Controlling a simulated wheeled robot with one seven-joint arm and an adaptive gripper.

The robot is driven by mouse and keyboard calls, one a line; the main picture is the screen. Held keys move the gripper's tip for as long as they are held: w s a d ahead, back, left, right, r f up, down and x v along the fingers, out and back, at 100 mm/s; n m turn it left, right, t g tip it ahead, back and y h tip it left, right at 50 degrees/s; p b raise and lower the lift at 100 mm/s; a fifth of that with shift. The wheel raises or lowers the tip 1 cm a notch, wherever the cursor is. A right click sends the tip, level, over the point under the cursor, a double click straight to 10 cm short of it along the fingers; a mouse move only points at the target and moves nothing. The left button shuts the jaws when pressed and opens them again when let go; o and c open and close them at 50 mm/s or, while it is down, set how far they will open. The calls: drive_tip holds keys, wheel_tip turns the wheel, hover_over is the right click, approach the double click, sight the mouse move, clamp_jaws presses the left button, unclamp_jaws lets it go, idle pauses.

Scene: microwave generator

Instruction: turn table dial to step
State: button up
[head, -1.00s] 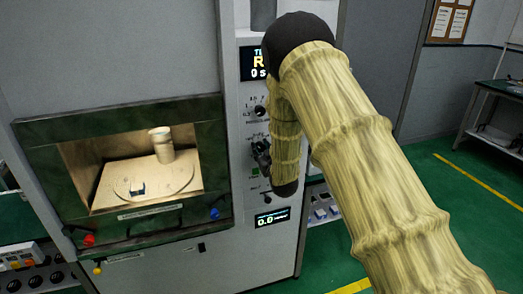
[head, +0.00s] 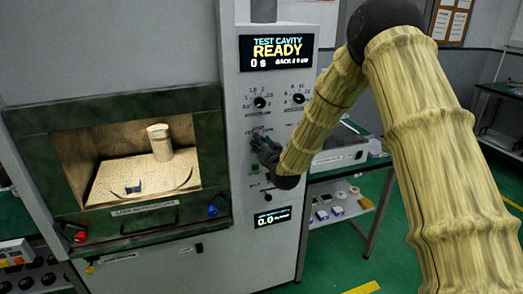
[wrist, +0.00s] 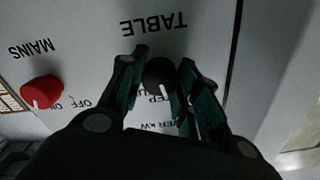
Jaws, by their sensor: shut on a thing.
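The table dial (wrist: 158,72) is a small round black knob with a white pointer line, under the word TABLE in the wrist view. The two fingers of my gripper (wrist: 161,66) stand on either side of the knob and are shut on it. The pointer slants down and slightly right in that view, beside a partly covered label that shows "EP". The other dial labels are partly hidden by the fingers. In the head view my gripper (head: 264,150) is at the control panel (head: 237,183), and it hides the dial there.
A red MAINS knob (wrist: 42,92) is left of the dial in the wrist view. Two black dials (head: 260,102) (head: 298,99) are higher on the panel, below a READY display (head: 277,53). The open cavity (head: 125,155) is to the left, holding a pale cup (head: 160,142).

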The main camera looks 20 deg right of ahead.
drive_tip(key=shift+m+b, duration=0.75)
drive_tip(key=shift+m, duration=0.25)
drive_tip(key=o, duration=1.1)
drive_tip(key=shift+d, duration=0.1)
drive_tip(key=shift+c, duration=0.2)
drive_tip(key=shift+s, duration=0.1)
drive_tip(key=s, duration=1.1)
drive_tip(key=shift+s+d, duration=0.2)
drive_tip(key=shift+s, duration=0.2)
